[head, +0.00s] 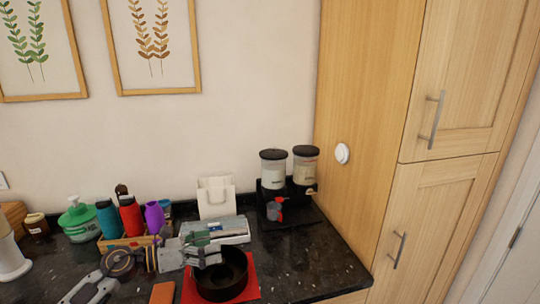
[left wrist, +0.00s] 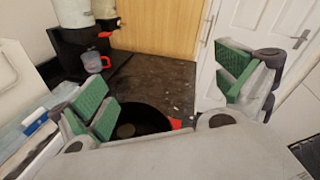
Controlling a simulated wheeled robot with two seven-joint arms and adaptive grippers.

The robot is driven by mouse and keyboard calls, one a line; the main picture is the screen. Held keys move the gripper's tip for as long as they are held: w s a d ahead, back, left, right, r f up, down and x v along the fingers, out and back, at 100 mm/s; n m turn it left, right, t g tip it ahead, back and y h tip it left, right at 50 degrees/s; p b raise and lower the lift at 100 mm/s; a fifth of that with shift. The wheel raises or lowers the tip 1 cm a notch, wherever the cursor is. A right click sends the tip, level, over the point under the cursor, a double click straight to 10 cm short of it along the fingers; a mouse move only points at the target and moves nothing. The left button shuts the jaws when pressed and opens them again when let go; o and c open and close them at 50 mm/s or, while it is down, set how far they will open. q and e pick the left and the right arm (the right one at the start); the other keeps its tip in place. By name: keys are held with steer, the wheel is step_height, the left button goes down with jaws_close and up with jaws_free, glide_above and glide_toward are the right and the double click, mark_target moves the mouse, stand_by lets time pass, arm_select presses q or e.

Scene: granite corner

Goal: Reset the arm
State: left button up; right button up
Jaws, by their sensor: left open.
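My left gripper (head: 207,248) reaches in from the left in the head view, above the left rim of a black bowl-like pan (head: 224,284). Its jaws are open. In the left wrist view its green-padded fingers (left wrist: 168,92) are spread wide with nothing between them in grip. The pan (left wrist: 142,118) also shows there, beyond the left finger and partly hidden by the gripper body. Whether the gripper touches the pan cannot be told. My right gripper is in neither view.
The pan sits on a red mat (head: 190,290). A dispenser with two jars (head: 273,170) and a small clear cup (head: 273,211) stand behind right. The counter's right (head: 320,262) is clear.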

arm_select(q)
steer(key=w+a+r+n+t+y, duration=0.15)
steer(key=n+t+y, duration=0.35)
steer(key=n, duration=0.6)
steer(key=a+r+n+t+y, duration=0.1)
steer(key=a+n+t+y, duration=0.2)
steer(key=n+t, duration=0.55)
steer(key=s+a+f+n+g+y, duration=0.3)
steer(key=f+n+g+y, duration=0.1)
steer(key=f+n, duration=0.35)
steer(key=s+a+f+n+g+y, duration=0.3)
steer(key=f+n+y, duration=0.25)
steer(key=n, duration=0.35)
steer(key=s+d+f+n+g+h, duration=0.1)
steer(key=s+d+f+n+g, duration=0.15)
steer(key=s+f+g, duration=0.55)
steer(key=s+d+f+n+g+h, duration=0.25)
steer(key=s+f+n, duration=0.2)
steer(key=s, duration=0.85)
step_height(320, 180, down, 33)
steer(key=s+g, duration=0.2)
steer(key=s+a+f, duration=0.2)
steer(key=s+f, duration=0.8)
steer(key=s, duration=0.1)
steer(key=s+a+f+m, duration=0.1)
steer(key=s+a+f, duration=0.1)
steer(key=s+f, duration=0.8)
steer(key=shift+s+a+f+g+y, duration=0.15)
steer(key=shift+s+a+g+y, duration=0.2)
steer(key=shift+s, duration=0.45)
